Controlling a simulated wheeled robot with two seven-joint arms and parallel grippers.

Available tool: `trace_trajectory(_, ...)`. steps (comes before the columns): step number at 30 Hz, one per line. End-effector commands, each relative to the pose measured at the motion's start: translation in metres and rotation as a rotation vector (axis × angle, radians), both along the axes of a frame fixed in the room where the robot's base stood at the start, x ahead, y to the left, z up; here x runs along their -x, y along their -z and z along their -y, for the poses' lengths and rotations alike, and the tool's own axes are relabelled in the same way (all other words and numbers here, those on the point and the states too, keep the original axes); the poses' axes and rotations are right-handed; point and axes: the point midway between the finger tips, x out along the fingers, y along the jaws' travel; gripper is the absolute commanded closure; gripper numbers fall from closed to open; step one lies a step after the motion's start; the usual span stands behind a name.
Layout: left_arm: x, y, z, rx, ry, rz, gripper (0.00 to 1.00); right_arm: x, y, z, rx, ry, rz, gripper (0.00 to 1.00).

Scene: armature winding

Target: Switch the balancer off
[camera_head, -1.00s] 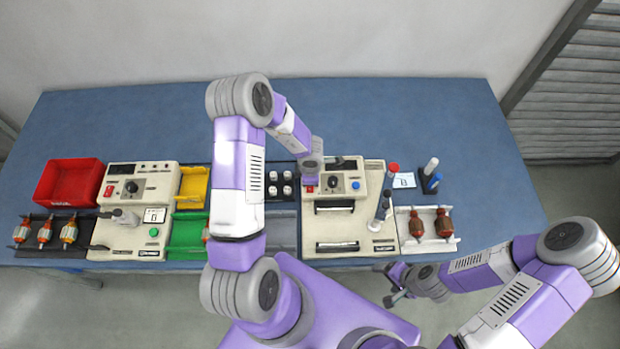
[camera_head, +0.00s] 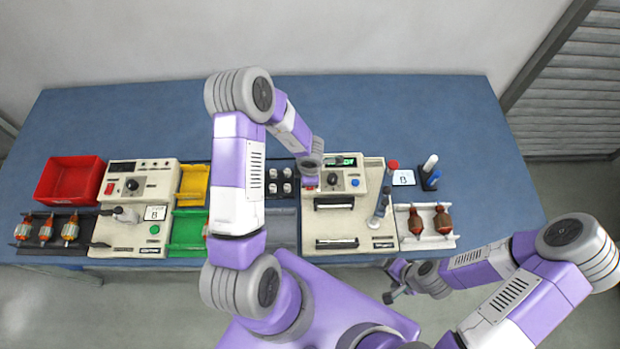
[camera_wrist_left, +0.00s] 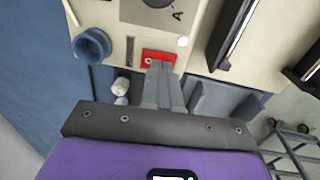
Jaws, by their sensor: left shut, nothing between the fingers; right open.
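A cream machine (camera_head: 378,206), which I take as the balancer, stands right of the table's middle. Its panel has a dark knob (camera_head: 333,180), a blue button (camera_head: 355,183) and a display (camera_head: 346,161) lit with green digits. Its red switch (camera_wrist_left: 152,58) shows in the left wrist view, partly covered by my fingers. My left gripper (camera_wrist_left: 161,68) is shut and empty, its tips over or against the switch; contact is hard to tell. In the head view my left arm hides most of that spot. My right gripper (camera_head: 393,292) is open and empty, off the table's front edge.
A second cream machine (camera_head: 125,228) with its own knob and red switch stands at left. A red bin (camera_head: 70,180), yellow tray (camera_head: 192,186) and green tray (camera_head: 187,230) are near it. Upright tools (camera_head: 381,205) and armatures (camera_head: 442,220) stand at right. The table's back is clear.

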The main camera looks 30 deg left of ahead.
Motion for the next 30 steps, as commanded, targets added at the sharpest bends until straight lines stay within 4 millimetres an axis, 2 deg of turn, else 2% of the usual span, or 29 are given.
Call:
trace_trajectory(1, 0.001, -0.011, 0.001, 0.001, 0.000, -0.001, 1.00, 0.000, -0.012, 0.000, 0.000, 0.000, 0.000, 0.18)
trace_trajectory(7, 0.003, -0.036, 0.001, 0.001, 0.000, -0.001, 1.00, 0.000, -0.039, 0.000, 0.000, 0.000, 0.000, 0.18)
trace_trajectory(12, 0.006, -0.076, 0.003, 0.000, -0.004, 0.003, 1.00, 0.000, -0.051, 0.000, 0.000, 0.000, 0.000, 0.18)
trace_trajectory(18, 0.010, -0.112, 0.006, 0.000, -0.004, 0.002, 1.00, 0.000, -0.063, 0.000, 0.000, 0.000, 0.000, 0.18)
trace_trajectory(24, 0.013, -0.127, 0.007, -0.001, -0.002, 0.000, 1.00, 0.000, -0.067, 0.000, 0.000, 0.000, 0.000, 0.18)
trace_trajectory(30, 0.013, -0.128, 0.008, 0.000, -0.002, -0.002, 1.00, 0.000, -0.067, 0.000, 0.000, 0.000, 0.000, 0.18)
